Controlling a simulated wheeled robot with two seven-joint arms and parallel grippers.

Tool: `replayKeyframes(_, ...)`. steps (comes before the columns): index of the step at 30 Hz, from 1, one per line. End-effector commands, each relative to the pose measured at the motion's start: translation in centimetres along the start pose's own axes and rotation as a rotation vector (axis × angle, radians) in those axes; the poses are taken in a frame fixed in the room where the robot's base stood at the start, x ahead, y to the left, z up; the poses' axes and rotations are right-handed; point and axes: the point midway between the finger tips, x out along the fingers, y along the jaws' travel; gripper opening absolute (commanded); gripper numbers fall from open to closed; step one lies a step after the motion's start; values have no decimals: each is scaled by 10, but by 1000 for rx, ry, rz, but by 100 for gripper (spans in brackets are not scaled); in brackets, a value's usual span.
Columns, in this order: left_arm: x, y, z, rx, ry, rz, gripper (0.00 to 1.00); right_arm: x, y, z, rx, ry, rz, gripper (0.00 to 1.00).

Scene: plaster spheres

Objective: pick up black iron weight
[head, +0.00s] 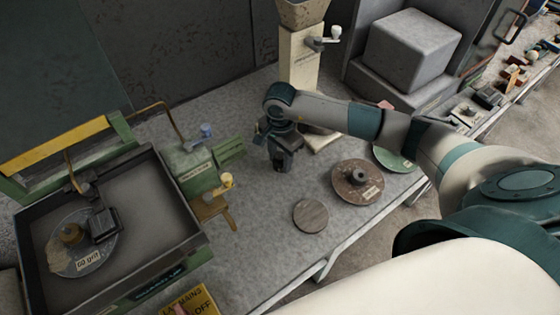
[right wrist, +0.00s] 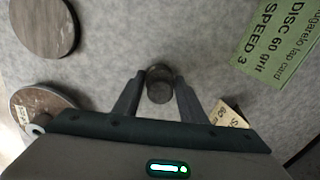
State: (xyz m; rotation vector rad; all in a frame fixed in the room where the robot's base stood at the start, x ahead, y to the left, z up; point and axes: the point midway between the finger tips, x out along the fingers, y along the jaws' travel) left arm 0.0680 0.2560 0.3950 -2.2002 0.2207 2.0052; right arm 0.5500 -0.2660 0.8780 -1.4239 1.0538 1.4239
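The black iron weight is a small dark cylinder (right wrist: 159,84) seen from above in the right wrist view, standing on the grey bench top. My right gripper (right wrist: 160,78) is over it with one finger on each side. The fingers look open, with narrow gaps between them and the weight. In the head view my right gripper (head: 281,163) points down at the bench, and I cannot make out the weight there behind the fingers. My left gripper is not in view.
A plain grey disc (head: 311,215) and a brown disc (head: 352,194) lie right of the gripper, with a green disc (head: 396,158) beyond. A green machine (head: 190,165) and dark tray (head: 150,205) stand left. A printed green card (right wrist: 275,45) lies near the weight.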

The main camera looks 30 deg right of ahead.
Motion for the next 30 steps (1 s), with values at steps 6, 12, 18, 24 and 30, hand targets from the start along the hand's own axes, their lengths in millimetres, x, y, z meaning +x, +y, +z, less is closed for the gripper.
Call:
replayKeyframes(6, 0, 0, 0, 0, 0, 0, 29, -1, -1, 0, 0, 0, -2, 0)
replayKeyframes(12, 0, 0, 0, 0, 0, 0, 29, -1, -1, 0, 0, 0, -2, 0)
replayKeyframes(18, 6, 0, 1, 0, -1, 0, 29, -8, -2, 0, -1, 0, -4, 0)
replayKeyframes(24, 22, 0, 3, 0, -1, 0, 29, -29, -2, -1, -2, 2, -7, 0)
replayKeyframes(30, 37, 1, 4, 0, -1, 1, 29, -51, 22, -9, 0, 3, -3, 0)
